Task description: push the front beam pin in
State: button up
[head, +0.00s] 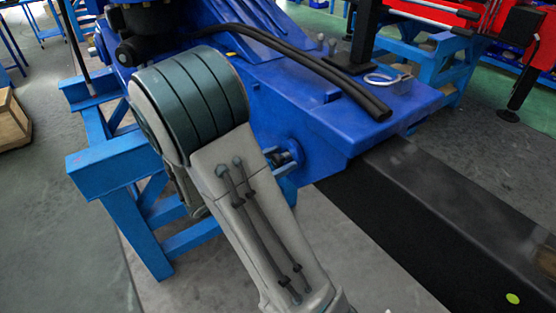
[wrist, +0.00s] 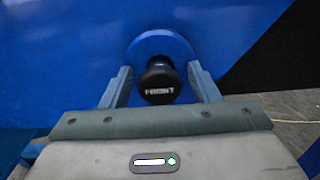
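The front beam pin (wrist: 160,82) has a black knob lettered "FRONT" in the wrist view. It stands out from a round blue collar (wrist: 160,44) on a blue panel. My gripper (wrist: 160,84) is open. Its two blue-grey fingers stand on either side of the knob, with a gap showing on each side. I cannot tell how deep the pin sits. In the head view, a round blue collar (head: 296,149) shows on the blue crane body's side, just right of my arm.
The blue crane body (head: 405,104) fills the middle, with a black hose (head: 330,73) on top. A long black beam (head: 440,215) runs to the lower right. A blue stand leg (head: 140,235) is at left.

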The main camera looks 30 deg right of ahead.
jog(key=shift+a, duration=0.1)
jog(key=s+a+b, duration=0.1)
jog(key=a, duration=1.2)
jog(key=shift+s+a, duration=0.25)
jog(key=shift+s, duration=0.05)
jog(key=s+d+m+g+y+p, duration=0.1)
jog(key=s+d+m+g+y, duration=0.4)
jog(key=s+m+y, duration=0.4)
jog(key=s+a+r+m+t+y, duration=0.2)
jog(key=a+r+m+t+y, duration=0.1)
jog(key=m+y, duration=0.5)
jog(key=a+m+t+p, duration=0.1)
jog(key=m+t, duration=0.1)
jog(key=shift+s+r+m+t+y, duration=0.25)
jog(key=shift+s+m+t+y, duration=0.05)
jog(key=shift+s+y, duration=0.1)
